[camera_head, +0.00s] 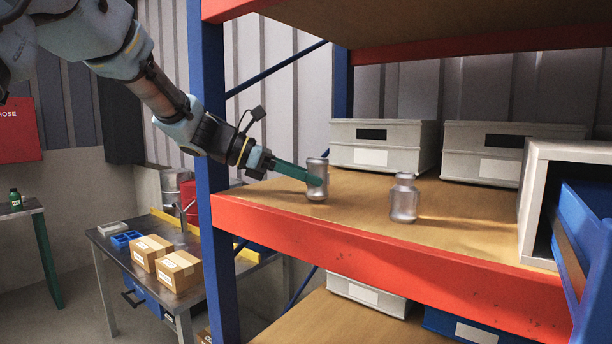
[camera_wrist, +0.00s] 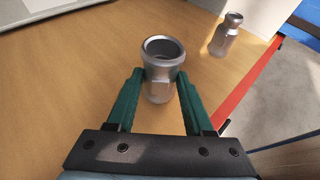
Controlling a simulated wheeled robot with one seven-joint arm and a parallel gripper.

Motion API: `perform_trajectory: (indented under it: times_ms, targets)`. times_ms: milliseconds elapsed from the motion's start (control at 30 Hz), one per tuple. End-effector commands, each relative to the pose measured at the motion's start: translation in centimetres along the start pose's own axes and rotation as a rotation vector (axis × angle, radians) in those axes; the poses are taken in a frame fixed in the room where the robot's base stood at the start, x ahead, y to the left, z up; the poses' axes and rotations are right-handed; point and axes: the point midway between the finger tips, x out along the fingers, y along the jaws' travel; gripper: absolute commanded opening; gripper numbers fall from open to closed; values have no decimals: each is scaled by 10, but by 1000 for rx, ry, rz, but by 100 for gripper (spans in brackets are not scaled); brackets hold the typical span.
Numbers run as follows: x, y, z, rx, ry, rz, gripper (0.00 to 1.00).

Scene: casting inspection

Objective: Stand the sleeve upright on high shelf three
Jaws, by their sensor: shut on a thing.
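A silver metal sleeve (camera_head: 317,180) stands upright on the wooden shelf board (camera_head: 360,205), near its left end. My gripper (camera_head: 312,176) reaches in from the left with its green fingers at the sleeve. In the wrist view the sleeve (camera_wrist: 161,72) sits between the two fingertips of my gripper (camera_wrist: 161,82), its open round mouth facing up. The fingers are shut on its sides. Its base is partly hidden in the wrist view. I cannot tell whether the base bears fully on the board.
A second silver metal part (camera_head: 404,198) stands upright to the right on the same shelf. Grey bins (camera_head: 380,145) line the back. A red front beam (camera_head: 400,260) and a blue post (camera_head: 212,150) border the shelf. A grey open box (camera_head: 565,150) stands at right.

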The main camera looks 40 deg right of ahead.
Motion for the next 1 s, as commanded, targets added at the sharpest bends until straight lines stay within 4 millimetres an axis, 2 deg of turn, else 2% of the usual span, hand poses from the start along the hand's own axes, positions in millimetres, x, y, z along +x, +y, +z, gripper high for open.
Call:
perform_trajectory:
  times_ms: [500, 533, 833, 1000]
  targets:
    - [4, 0, -9, 1, -1, 0, 0]
    - [4, 0, -9, 1, -1, 0, 53]
    - [4, 0, -9, 0, 0, 0, 87]
    - [4, 0, -9, 0, 0, 0, 87]
